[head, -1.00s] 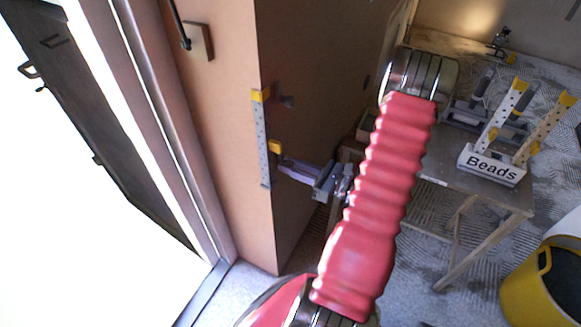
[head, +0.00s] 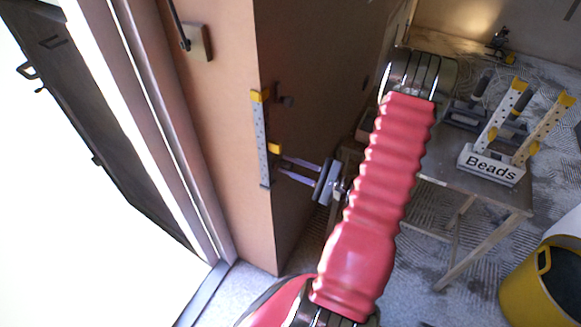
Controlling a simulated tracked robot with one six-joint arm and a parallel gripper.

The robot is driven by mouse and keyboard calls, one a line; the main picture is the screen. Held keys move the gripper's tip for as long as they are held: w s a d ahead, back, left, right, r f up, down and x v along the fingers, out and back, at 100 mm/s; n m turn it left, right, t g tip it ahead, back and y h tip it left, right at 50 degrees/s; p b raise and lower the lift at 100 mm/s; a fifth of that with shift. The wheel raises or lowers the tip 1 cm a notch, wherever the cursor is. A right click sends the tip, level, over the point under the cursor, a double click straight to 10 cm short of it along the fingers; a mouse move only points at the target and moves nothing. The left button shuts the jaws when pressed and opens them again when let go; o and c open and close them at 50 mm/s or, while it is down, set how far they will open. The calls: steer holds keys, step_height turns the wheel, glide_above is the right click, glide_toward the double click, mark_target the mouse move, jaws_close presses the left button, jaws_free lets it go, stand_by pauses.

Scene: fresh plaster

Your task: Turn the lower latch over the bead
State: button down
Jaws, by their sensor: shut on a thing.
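The bead (head: 263,145) is a grey perforated strip standing upright along the corner of the tan wall. A yellow piece (head: 261,96) lies across its upper part, with a dark fitting (head: 285,101) on the wall beside it. The lower latch (head: 274,148) shows a yellow end just right of the bead, beside it rather than over its face. My gripper (head: 284,168) reaches in from the right with its two pale fingers just below that yellow end. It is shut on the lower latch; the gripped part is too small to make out.
A work table (head: 440,180) stands right of the wall. It bears a box marked Beads (head: 491,165) with perforated strips in it. A yellow bucket (head: 540,285) stands at the lower right. A bright doorway (head: 80,220) opens at the left.

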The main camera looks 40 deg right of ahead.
steer(key=n, duration=0.5)
steer(key=shift+s+a+f+n, duration=0.1)
steer(key=shift+a+n, duration=0.05)
steer(key=shift+n, duration=0.25)
steer(key=c, duration=1.8)
jaws_free()
steer(key=shift+c, duration=0.2)
steer(key=o, duration=0.3)
steer(key=v, duration=1.3)
steer(key=shift+s, duration=0.35)
